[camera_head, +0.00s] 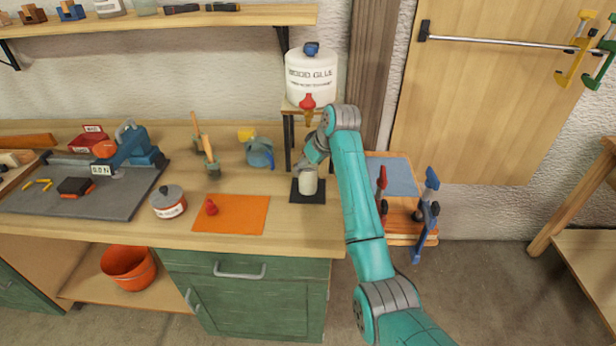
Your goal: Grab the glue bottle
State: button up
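A small off-white container (308,183), likely the glue bottle, stands upright on a black mat (313,196) at the bench's right end. No cap or label shows on it. My gripper (306,164) is at the container's top, reaching in from the upper right. The fingers are small and partly hidden, so I cannot tell whether they grip it. A large white tank marked WOOD GLUE (311,80) stands on a raised stand behind, with a red tap (308,102) above the container. A small red nozzle-like piece (211,208) sits on an orange mat (235,214) to the left.
A white and red tin (169,203) stands left of the orange mat. The stand's dark post (288,143) is close to my gripper. More clamps (428,205) stand at the right.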

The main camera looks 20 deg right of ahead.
jog(key=c, duration=1)
jog(key=shift+r, duration=0.15)
